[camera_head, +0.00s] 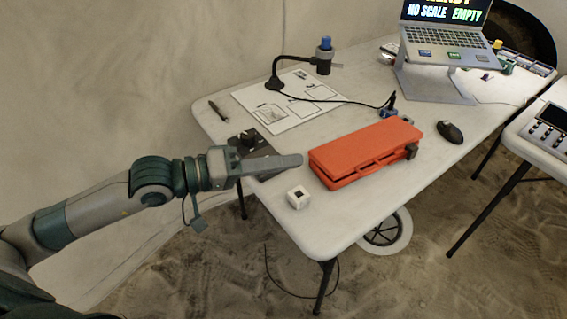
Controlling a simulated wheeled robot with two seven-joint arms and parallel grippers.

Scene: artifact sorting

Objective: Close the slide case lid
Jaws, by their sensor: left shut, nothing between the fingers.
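The slide case (365,153) is a flat red-orange case with a handle on its front side, lying on the white table. Its lid lies down over the base, with a dark line along the front; I cannot tell whether it is fully closed. A small dark part sits at its right end. My left gripper (300,160) reaches in from the left. It is shut and empty, its fingertips just left of the case's left end, apart from it or nearly touching. My right gripper is not in view.
A black-armed device (324,56) stands on a printed sheet (262,97) behind. A laptop (445,38) on a stand is at back right, and a mouse (450,131) lies right of the case.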

